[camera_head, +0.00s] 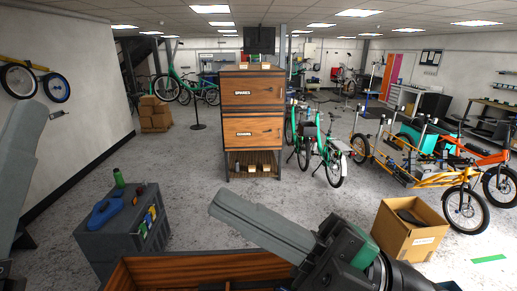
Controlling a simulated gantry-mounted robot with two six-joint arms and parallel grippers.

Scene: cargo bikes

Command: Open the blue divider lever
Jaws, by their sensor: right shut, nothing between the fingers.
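I cannot make out a blue divider lever for certain. A blue looped piece (103,212) lies on top of the grey box at the left; I cannot tell what it is. An open wooden crate (195,266) is cut off at the bottom edge, its inside dark and mostly hidden. My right gripper (226,206) is shut and empty, reaching up and left over the crate's right side. My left gripper (28,125) shows only partly at the left edge, and its jaws cannot be read.
The grey box (120,242) holds a green bottle (119,178) and coloured items on its side. A cardboard box (409,238) stands at right. Wooden drawers (253,130) stand behind, cargo bikes (408,168) at right. The floor (210,165) between is mostly clear.

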